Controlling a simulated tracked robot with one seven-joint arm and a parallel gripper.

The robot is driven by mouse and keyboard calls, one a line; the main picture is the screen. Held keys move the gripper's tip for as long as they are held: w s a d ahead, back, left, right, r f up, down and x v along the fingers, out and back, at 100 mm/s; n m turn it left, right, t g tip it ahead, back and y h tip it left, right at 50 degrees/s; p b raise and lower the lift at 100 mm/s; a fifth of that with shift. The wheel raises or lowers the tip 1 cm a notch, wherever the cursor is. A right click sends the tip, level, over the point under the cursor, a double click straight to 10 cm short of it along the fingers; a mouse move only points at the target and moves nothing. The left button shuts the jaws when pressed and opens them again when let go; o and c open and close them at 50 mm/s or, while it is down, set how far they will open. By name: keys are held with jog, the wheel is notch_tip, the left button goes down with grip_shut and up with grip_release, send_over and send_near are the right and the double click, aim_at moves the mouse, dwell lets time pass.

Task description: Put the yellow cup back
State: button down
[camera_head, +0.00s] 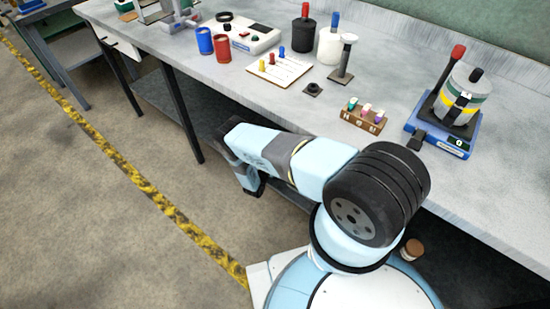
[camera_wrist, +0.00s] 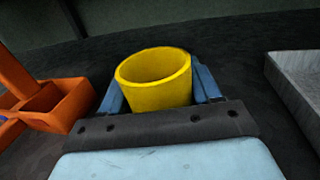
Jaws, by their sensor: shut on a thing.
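The yellow cup (camera_wrist: 155,80) shows in the wrist view, upright with its open rim up. My gripper (camera_wrist: 155,92) is shut on it, with one blue finger on each side. The cup's lower part is hidden behind the gripper body. A dark surface lies around and beyond the cup; I cannot tell whether the cup touches it. In the head view my arm reaches to the left below the bench edge, and neither the cup nor the fingertips can be made out there.
In the wrist view an orange compartmented holder (camera_wrist: 62,105) stands at left and a grey tray (camera_wrist: 295,85) at right. In the head view the bench (camera_head: 385,85) carries a blue cup (camera_head: 205,41), a red cup (camera_head: 222,47), a peg board (camera_head: 278,70) and a blue-based device (camera_head: 440,135).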

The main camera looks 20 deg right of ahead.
jog(key=shift+c, duration=1.1)
grip_release()
jog(key=v, duration=1.1)
jog(key=shift+a, duration=0.15)
jog(key=shift+s+a, duration=0.2)
jog(key=shift+s, duration=0.15)
